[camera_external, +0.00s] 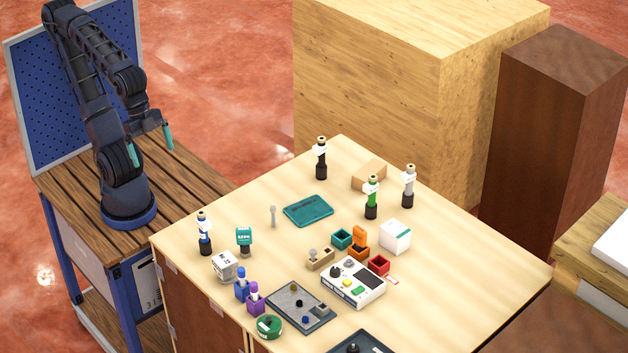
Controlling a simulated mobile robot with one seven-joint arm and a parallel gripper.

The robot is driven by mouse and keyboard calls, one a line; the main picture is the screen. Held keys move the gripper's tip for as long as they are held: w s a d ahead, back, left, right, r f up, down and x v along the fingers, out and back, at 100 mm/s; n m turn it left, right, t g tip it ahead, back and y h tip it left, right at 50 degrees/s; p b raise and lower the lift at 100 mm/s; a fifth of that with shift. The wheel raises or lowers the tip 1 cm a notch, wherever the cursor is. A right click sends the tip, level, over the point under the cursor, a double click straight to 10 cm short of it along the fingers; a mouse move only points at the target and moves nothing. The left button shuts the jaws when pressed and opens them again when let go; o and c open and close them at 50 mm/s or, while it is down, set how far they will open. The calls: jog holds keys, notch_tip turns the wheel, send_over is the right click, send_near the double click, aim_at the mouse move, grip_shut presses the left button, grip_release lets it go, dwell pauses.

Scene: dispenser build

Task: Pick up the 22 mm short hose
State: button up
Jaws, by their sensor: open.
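Several upright hose-like pieces with white tags and brass-coloured tops stand on the light wooden table (463,262). One is black (321,170) at the back, one green (371,210) and one grey (409,185) at the back right, one blue (204,236) at the left. The tags are too small to read, so I cannot tell which is the 22 mm short hose. My gripper (151,146) is open and empty, with teal fingers apart. It is over the slatted bench, away from all these pieces.
A teal tray (308,211) lies mid-table. A white control box (353,282), small teal (342,238), orange and red (379,265) bins and a white cube (395,236) stand right of centre. Purple and blue holders and a grey plate (301,308) crowd the front. The right side is clear.

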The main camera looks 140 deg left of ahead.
jog(key=shift+c, duration=0.4)
jog(key=c, duration=1)
